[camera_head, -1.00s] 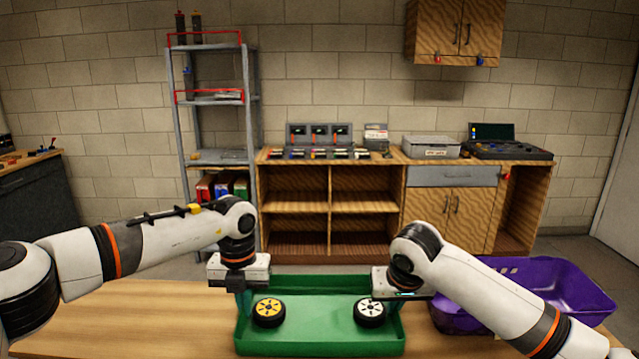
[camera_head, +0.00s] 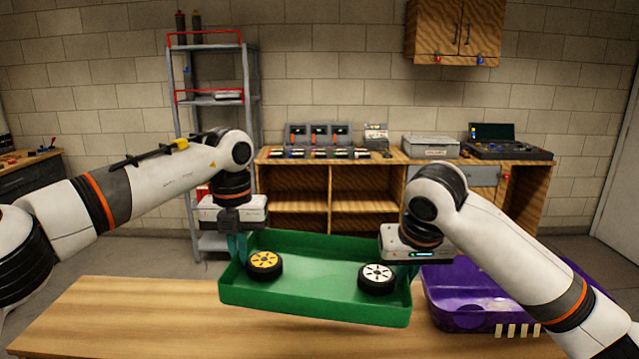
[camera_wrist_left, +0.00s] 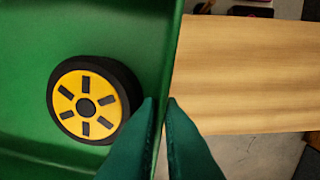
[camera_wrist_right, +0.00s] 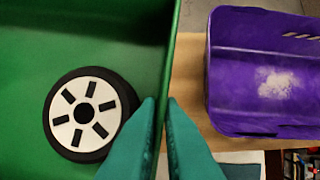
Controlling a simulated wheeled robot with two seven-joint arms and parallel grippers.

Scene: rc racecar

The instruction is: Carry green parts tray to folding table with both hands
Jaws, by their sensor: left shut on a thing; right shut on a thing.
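The green parts tray (camera_head: 310,303) is held above the wooden table in front of me, tilted a little with its right side lower in the head view. A wheel with a yellow hub (camera_head: 265,264) lies in its left part and a wheel with a white hub (camera_head: 377,278) in its right part. My left gripper (camera_wrist_left: 164,105) is shut on the tray's left wall, beside the yellow wheel. My right gripper (camera_wrist_right: 163,105) is shut on the tray's right wall, beside the white wheel. The fingertips are partly hidden in the head view. I cannot tell which table is the folding table.
A wooden tabletop (camera_head: 120,315) lies below the tray, with bare room at its left. A purple bin (camera_head: 470,297) stands close to the tray's right side. A wooden workbench (camera_head: 330,205) and a grey shelf rack (camera_head: 212,130) stand at the back wall.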

